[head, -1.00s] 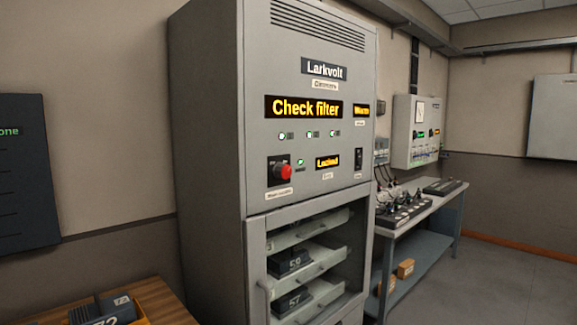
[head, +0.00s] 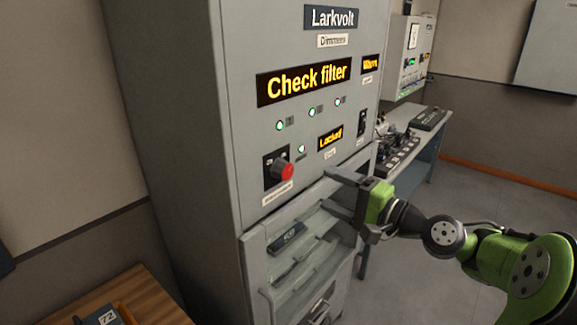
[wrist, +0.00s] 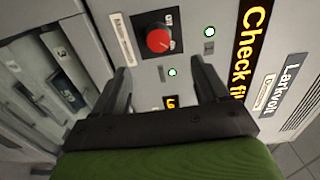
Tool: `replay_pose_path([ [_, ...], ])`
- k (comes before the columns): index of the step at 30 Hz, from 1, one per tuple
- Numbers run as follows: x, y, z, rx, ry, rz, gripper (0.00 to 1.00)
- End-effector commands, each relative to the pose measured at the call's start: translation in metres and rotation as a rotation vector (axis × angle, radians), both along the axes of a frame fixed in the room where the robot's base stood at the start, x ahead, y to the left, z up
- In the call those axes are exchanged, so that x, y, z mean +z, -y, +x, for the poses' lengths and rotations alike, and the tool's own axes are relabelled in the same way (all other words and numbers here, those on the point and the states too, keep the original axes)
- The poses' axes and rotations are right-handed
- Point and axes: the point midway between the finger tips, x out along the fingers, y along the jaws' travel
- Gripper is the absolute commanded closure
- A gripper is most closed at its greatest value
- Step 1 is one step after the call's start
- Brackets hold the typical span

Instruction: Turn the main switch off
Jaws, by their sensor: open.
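The main switch (head: 286,172) is a red rotary knob on a dark plate, low on the left of the grey Larkvolt dimmer cabinet's front. It also shows in the wrist view (wrist: 158,40), beyond my fingers and toward the upper left. A small label sits beside it; its text is too small to read. My gripper (head: 335,190) is open and empty, in front of the cabinet, to the right of the knob and slightly lower. In the wrist view my two dark fingers (wrist: 165,85) are spread apart, and neither touches the knob.
The cabinet (head: 180,120) has a "Check filter" display (head: 305,83), a "Locked" display (head: 330,137) and several lit lamps. Below are shelves with modules (head: 287,236) behind a framed front. A wooden table (head: 135,290) stands at lower left, a bench (head: 425,140) at right.

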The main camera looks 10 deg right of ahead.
Motion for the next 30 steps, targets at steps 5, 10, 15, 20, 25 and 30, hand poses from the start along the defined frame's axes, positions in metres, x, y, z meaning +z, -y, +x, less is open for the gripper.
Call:
replay_pose_path([
  [5, 0.001, -0.03, 0.037, 0.009, 0.002, -0.001, 0.26],
  [10, 0.001, -0.054, 0.071, 0.007, 0.001, -0.001, 0.26],
  [15, 0.001, -0.068, 0.092, 0.003, 0.0, -0.002, 0.26],
  [20, 0.0, -0.071, 0.097, 0.001, -0.001, -0.003, 0.26],
  [25, -0.001, -0.071, 0.096, 0.0, -0.001, -0.003, 0.28],
  [30, -0.001, -0.071, 0.096, 0.001, -0.001, -0.004, 0.54],
])
